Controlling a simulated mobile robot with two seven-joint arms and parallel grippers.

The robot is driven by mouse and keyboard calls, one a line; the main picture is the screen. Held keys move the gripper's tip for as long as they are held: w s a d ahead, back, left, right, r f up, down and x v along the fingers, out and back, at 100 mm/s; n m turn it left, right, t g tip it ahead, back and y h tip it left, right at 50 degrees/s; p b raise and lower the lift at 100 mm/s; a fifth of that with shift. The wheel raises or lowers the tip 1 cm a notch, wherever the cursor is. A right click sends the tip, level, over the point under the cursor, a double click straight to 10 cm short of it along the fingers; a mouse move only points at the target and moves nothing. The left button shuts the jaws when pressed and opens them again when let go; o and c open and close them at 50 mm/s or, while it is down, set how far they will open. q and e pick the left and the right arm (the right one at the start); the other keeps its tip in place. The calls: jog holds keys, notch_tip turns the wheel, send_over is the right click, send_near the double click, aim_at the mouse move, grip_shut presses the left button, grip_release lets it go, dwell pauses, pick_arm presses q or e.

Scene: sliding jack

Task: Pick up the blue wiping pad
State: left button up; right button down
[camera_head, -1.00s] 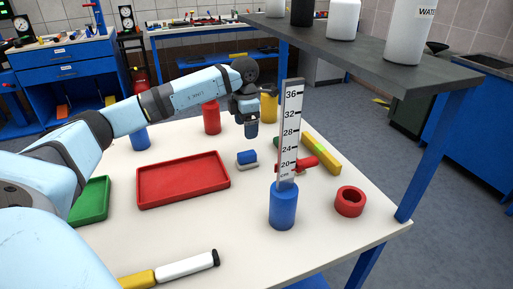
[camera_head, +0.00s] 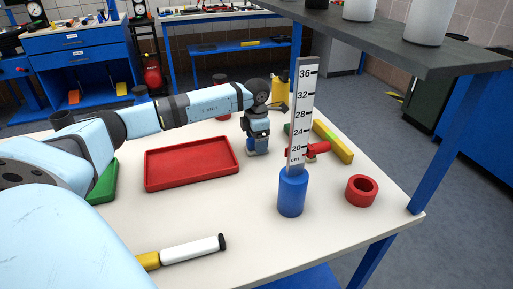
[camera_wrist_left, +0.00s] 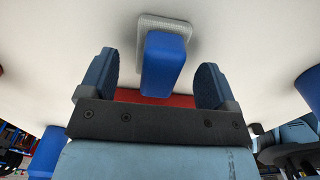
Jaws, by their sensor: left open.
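The blue wiping pad (camera_wrist_left: 163,65) is a blue block on a pale grey base. In the left wrist view it sits between the two open fingers of my left gripper (camera_wrist_left: 157,66), with a gap on each side. The gripper mostly hides the pad there. My right gripper is not in view.
A red tray (camera_head: 190,182) lies left of the gripper. A blue cylinder with an upright ruler (camera_head: 291,195) and a red ring (camera_head: 361,191) stand to the right. A dark shelf (camera_head: 390,45) overhangs at right.

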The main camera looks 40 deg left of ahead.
pick_arm(q)
notch_tip(320, 180, down, 2)
jog(key=shift+f, duration=0.2)
jog(key=c, duration=1)
jog(key=shift+r, duration=0.15)
notch_tip(320, 180, up, 20)
jog(key=p, duration=0.3)
